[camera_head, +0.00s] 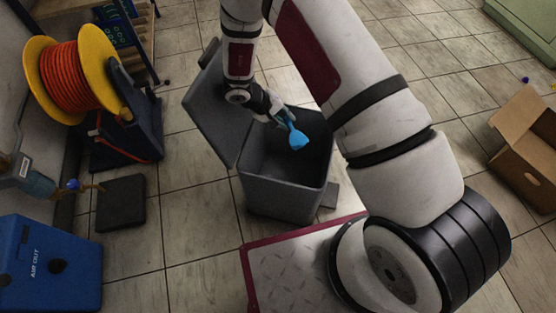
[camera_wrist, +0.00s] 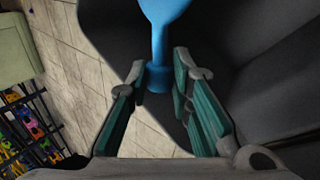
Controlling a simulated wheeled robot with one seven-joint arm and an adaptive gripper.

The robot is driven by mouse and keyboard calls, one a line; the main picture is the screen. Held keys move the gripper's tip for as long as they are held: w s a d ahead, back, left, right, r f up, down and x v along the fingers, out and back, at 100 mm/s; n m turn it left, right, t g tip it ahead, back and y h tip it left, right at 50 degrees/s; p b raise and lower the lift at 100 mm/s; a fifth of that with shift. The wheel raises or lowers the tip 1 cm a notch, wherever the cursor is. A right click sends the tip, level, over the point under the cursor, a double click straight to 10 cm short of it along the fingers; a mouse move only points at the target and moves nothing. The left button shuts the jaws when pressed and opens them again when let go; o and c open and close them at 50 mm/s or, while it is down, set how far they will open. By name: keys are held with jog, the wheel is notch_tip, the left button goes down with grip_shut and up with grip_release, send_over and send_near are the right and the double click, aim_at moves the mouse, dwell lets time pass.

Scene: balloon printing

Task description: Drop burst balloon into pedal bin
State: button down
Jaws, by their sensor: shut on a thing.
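The burst balloon (camera_head: 298,138) is a limp light blue piece with a narrow neck. My gripper (camera_head: 285,118) is shut on its neck and holds it over the open mouth of the grey pedal bin (camera_head: 285,195). The bin's lid (camera_head: 213,110) stands raised and tilted to the left. In the wrist view the neck of the balloon (camera_wrist: 160,75) sits between the green-padded fingertips of my gripper (camera_wrist: 162,80), and its wider part runs off the top edge. The dark bin interior (camera_wrist: 220,35) lies behind it. The bin's bottom is hidden.
A yellow reel with orange hose (camera_head: 75,75) stands at the left. A blue air unit (camera_head: 50,265) and a black floor pedal (camera_head: 121,202) are at lower left. An open cardboard box (camera_head: 530,150) is at right. Tiled floor around the bin is mostly clear.

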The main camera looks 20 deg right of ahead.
jog(key=c, duration=1.3)
grip_release()
jog(key=shift+c, duration=0.2)
jog(key=shift+r, duration=0.15)
notch_tip(320, 180, up, 10)
jog(key=shift+w, duration=0.1)
